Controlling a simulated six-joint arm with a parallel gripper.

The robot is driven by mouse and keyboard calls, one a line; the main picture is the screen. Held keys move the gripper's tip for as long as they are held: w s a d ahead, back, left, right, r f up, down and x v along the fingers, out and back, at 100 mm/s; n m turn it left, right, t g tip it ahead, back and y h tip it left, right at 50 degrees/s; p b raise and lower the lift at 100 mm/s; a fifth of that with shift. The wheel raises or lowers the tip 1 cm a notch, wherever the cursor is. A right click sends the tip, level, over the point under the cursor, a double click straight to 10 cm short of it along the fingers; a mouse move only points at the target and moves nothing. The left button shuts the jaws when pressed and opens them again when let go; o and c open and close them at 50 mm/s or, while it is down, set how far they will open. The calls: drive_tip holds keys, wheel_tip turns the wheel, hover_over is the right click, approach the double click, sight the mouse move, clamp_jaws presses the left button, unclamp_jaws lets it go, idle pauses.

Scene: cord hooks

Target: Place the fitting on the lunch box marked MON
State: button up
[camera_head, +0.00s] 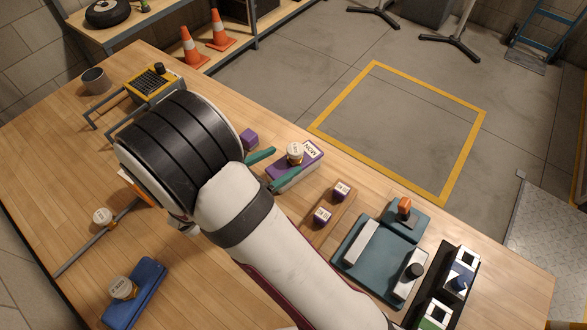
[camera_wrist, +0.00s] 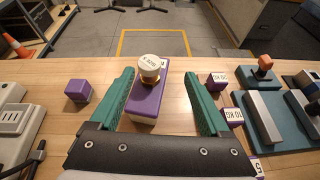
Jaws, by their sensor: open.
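The purple lunch box (camera_head: 286,176) has a white label reading MON and lies near the table's far edge. It also shows in the wrist view (camera_wrist: 146,104). A cream and brass fitting (camera_head: 295,153) with small print stands upright on top of it, also seen in the wrist view (camera_wrist: 149,69). My gripper (camera_wrist: 158,84) is open, its green fingers spread on either side of the box and fitting with gaps at both sides. In the head view my gripper (camera_head: 274,168) is partly covered by my own arm.
Similar fittings stand by a grey rod (camera_head: 75,248) and on a blue case (camera_head: 143,296). A purple cube (camera_head: 249,138) sits left of the box.

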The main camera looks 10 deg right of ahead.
drive_tip(key=s+d+r+m+g+y, duration=0.1)
drive_tip(key=s+d+r+m+g, duration=0.4)
drive_tip(key=s+m, duration=0.35)
drive_tip(key=s+d+r+m+g+y, duration=0.25)
drive_tip(key=s+d+m+g, duration=0.25)
drive_tip(key=s+d+m, duration=0.4)
drive_tip(key=s+a+r+m+y, duration=0.2)
drive_tip(key=s+a+m+y, duration=0.5)
drive_tip(key=a+m, duration=0.3)
drive_tip(key=m+y, duration=0.1)
drive_tip(key=m, duration=0.3)
drive_tip(key=shift+r+t, duration=0.2)
drive_tip(key=shift+t, duration=0.2)
